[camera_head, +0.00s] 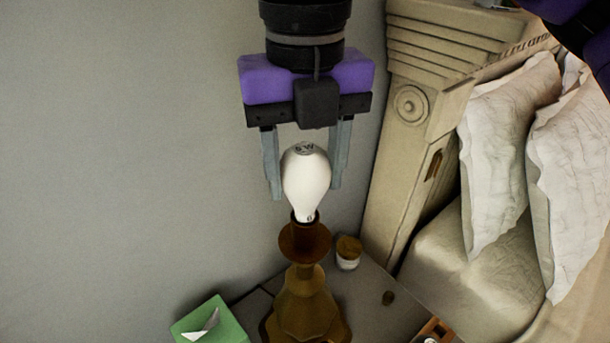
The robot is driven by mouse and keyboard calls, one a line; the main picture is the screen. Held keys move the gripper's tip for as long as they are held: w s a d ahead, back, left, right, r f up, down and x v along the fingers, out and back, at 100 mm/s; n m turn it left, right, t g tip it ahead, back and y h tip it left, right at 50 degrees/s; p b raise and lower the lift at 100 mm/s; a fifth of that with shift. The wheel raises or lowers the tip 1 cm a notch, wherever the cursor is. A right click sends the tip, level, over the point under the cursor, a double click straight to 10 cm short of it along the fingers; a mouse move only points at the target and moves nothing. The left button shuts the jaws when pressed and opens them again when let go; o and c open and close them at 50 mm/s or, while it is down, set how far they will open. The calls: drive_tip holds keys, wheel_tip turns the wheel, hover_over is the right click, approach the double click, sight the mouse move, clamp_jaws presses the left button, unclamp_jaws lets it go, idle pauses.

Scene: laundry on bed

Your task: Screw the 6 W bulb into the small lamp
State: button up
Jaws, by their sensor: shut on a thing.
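A white bulb (306,170) with dark marking on its top stands upright, neck down. The marking looks like a wattage, but its digit is hard to read. My gripper (306,190) points down from above, with one grey finger on each side of the bulb, and is shut on it. The brown-gold lamp (303,290) stands right below. The bulb's lower end is at the mouth of the lamp's dark cup-like top (305,240). I cannot tell how deep it sits in the socket. The lamp's base is cut off by the lower picture edge.
The lamp stands on a grey bedside surface (362,292). A small jar with a cork-like lid (348,252) is close to its right. A green box (208,322) is at lower left. The carved bed frame (405,120) and white pillows (505,140) are on the right.

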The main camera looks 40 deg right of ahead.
idle(0.3)
drive_tip(key=shift+f+m+b, duration=0.2)
drive_tip(key=shift+m+b, duration=0.7)
drive_tip(key=shift+r+m+b, duration=0.2)
drive_tip(key=shift+m+b, duration=0.25)
drive_tip(key=shift+m, duration=0.35)
drive_tip(key=shift+f, duration=0.1)
drive_tip(key=shift+f+m+b, duration=0.1)
drive_tip(key=shift+m+b, duration=0.8)
drive_tip(key=shift+r+m+b, duration=0.2)
drive_tip(key=shift+m+b, duration=0.25)
drive_tip(key=shift+m, duration=0.45)
